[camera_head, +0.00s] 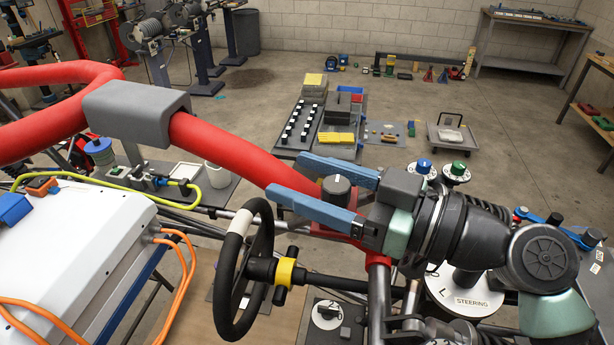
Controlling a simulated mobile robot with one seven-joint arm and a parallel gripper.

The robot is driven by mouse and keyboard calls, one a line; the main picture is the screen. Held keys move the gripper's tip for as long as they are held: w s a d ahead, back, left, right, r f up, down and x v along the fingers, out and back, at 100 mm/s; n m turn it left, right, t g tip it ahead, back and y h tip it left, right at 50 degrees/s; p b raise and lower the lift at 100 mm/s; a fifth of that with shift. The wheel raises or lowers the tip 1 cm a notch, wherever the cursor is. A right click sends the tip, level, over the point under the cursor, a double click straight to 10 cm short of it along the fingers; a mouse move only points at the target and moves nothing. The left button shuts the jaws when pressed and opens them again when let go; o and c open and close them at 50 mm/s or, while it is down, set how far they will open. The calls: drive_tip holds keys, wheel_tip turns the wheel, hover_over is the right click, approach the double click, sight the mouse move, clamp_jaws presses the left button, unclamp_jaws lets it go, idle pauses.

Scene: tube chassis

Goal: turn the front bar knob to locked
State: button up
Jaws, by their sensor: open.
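A dark round knob (337,188) with a pale mark on top stands near the right end of the thick red bar (240,150). I take it for the front bar knob; its lower part is hidden. My gripper (284,178) reaches in from the right with two blue fingers. The fingers are open and apart, one on the far side of the knob and one on the near side. The knob shows in the gap between them. I cannot tell whether either finger touches it. No locked or unlocked label on this knob is readable.
A black steering wheel (247,262) with a yellow-collared shaft is just below the fingers. Blue (424,166) and green (458,169) knobs sit on white dials behind my wrist. A grey pad (137,110) wraps the red bar. A white box (70,250) with orange cables fills the lower left.

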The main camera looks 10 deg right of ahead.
drive_tip(key=b+v, duration=0.3)
drive_tip(key=v, duration=1)
